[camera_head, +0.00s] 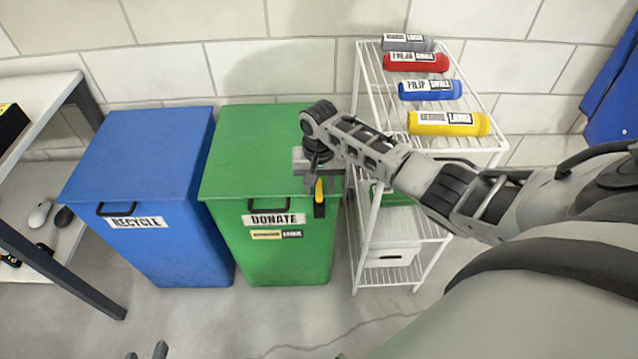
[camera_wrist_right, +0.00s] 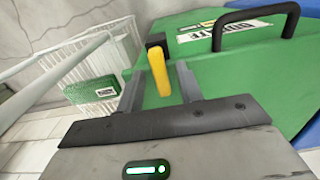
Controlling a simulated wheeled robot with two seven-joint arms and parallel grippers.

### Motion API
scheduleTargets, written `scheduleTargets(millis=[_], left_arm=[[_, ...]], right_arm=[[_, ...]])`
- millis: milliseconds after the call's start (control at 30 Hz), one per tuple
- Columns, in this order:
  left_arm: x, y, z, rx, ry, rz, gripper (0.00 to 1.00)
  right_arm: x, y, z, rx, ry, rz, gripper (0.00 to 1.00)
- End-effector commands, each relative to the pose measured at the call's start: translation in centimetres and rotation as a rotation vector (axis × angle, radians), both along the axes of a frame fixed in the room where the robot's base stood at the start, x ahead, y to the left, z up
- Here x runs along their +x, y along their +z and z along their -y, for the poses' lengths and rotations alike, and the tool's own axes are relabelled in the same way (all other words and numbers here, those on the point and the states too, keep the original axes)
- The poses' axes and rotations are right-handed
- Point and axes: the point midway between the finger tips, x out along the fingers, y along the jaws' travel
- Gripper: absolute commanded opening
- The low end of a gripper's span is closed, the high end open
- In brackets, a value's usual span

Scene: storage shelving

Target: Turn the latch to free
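The latch is a yellow bar (camera_head: 319,189) with a black block at its lower end, at the front right corner of the green DONATE bin (camera_head: 262,150). In the right wrist view the yellow bar (camera_wrist_right: 159,72) stands between my two fingers, with gaps on both sides. My right gripper (camera_head: 318,185) is open around the latch, and reaches in from the right above the bin's right edge. My left gripper (camera_head: 147,354) shows only as two separated fingertips at the bottom edge, open and empty. The bin's lid is shut, with a black handle (camera_head: 273,219).
A blue RECYCLE bin (camera_head: 145,155) stands close to the left of the green bin. A table (camera_head: 45,88) is at the far left. Floor in front is clear.

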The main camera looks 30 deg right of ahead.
Motion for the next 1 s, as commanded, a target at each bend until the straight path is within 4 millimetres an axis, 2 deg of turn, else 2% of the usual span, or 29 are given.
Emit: scheduleTargets(millis=[67, 100, 200, 667, 1000], left_arm=[[0.0, 0.0, 0.0, 0.001, 0.001, 0.0, 0.36], [0.0, 0.0, 0.0, 0.0, 0.001, 0.001, 0.36], [0.0, 0.0, 0.0, 0.001, 0.001, 0.0, 0.36], [0.2, 0.4, -0.1, 0.013, 0.0, 0.0, 0.36], [0.3, 1.6, -0.4, 0.043, -0.003, -0.006, 0.36]], right_arm=[[0.0, 0.0, 0.0, 0.0, 0.0, 0.0, 0.36], [0.0, 0.0, 0.0, 0.0, 0.0, 0.0, 0.25], [0.0, 0.0, 0.0, 0.0, 0.0, 0.0, 0.0], [0.0, 0.2, -0.1, 0.002, 0.067, -0.003, 0.0], [0.2, 0.4, -0.6, 0.002, 0.327, -0.004, 0.0]])
